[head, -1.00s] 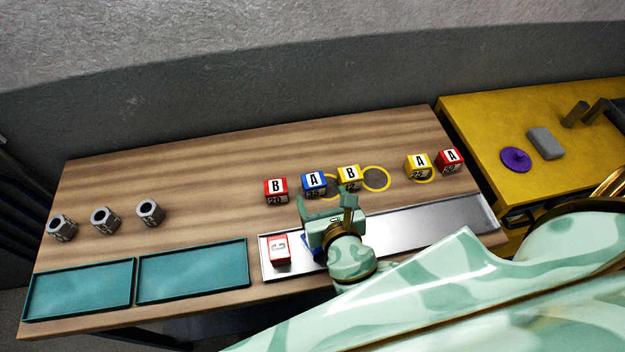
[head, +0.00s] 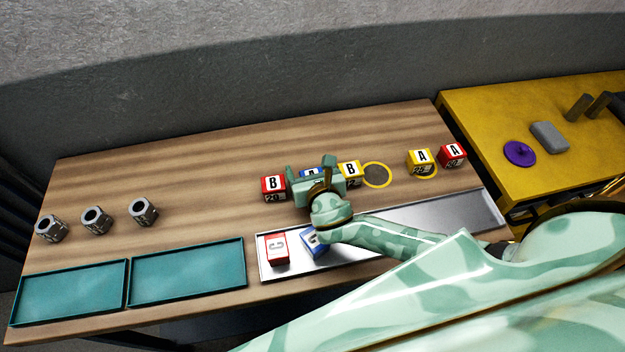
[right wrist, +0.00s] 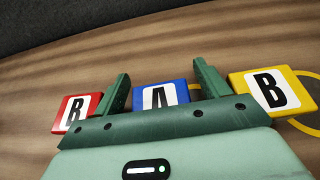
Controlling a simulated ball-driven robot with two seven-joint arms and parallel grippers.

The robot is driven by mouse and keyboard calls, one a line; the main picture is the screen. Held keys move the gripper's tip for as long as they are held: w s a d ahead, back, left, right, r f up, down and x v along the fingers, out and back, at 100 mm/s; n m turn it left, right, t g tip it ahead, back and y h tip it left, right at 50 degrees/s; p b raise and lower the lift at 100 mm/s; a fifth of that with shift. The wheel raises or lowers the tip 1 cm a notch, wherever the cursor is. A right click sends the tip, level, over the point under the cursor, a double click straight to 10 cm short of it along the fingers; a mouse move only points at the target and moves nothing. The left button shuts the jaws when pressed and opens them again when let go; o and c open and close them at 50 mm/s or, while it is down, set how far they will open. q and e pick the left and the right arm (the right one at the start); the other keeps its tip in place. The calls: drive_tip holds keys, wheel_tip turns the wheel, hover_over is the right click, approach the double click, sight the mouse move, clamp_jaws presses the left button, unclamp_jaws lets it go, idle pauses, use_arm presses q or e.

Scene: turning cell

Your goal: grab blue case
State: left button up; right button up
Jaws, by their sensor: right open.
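A blue case marked A (head: 311,174) stands on the wooden table, partly hidden behind my right gripper (head: 312,166) in the head view. In the right wrist view the blue case (right wrist: 160,96) lies between the two fingers of my right gripper (right wrist: 160,85), which are open with gaps on both sides. A second blue case (head: 314,242) lies in the metal tray (head: 440,215), partly hidden by my right arm. My left gripper is not in view.
A red case B (head: 273,188) stands close left of the gripper and a yellow case B (head: 349,172) close right. A yellow case A (head: 419,162) and red case A (head: 453,155) stand farther right. Teal trays (head: 188,273) and several metal nuts (head: 143,211) are at left.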

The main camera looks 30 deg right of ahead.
drive_tip(key=c, duration=1.2)
drive_tip(key=shift+o, duration=0.2)
